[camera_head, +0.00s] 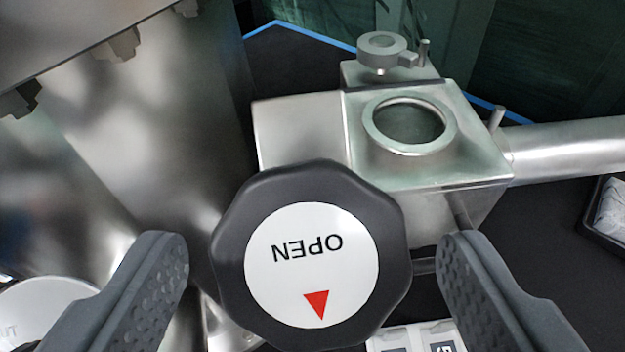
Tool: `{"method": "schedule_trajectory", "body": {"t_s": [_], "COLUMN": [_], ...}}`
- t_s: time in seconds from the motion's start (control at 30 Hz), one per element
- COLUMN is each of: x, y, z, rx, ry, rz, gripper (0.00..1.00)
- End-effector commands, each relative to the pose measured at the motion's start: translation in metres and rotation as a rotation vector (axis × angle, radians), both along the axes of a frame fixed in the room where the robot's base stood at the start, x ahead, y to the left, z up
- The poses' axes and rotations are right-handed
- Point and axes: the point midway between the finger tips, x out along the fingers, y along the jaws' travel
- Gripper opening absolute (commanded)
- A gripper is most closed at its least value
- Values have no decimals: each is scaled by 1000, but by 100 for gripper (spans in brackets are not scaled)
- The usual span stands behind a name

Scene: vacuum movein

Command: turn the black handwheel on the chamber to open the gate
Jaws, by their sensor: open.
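The black handwheel (233,240) is an eight-sided knob in the lower middle of the view. Its white face plate (290,275) carries the word OPEN, upside down in the picture, and a red triangle that points down. My gripper (312,255) is open, with one grey finger left of the handwheel and the other right of it. A gap shows between each fingertip and the wheel's rim. The steel chamber (150,130) fills the left side. The handwheel hides whatever mount lies behind it.
A steel box with a round port (410,122) stands behind the handwheel, with a small clamp ring (382,48) beyond it. A steel pipe (570,146) runs off right. A black tray (608,215) is at the right edge. White labelled items (415,338) lie at the bottom.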

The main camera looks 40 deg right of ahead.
Motion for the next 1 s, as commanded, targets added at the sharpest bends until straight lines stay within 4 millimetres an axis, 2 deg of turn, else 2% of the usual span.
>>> {"method": "schedule_trajectory", "body": {"t_s": [0.2,0.6,0.63,0.77,0.83,0.87,1.0], "x": [14,17,17,17,17,18,17], "y": [-12,-15,-15,-15,-15,-8,-13], "z": [-7,-9,-9,-9,-9,-9,-9], "rx": [0,0,0,0,0,-1,-1], "ry": [-2,-1,-1,-1,-1,0,0], "rz": [0,0,0,0,0,1,1], "gripper": [70,70,65,28,25,26,26]}}
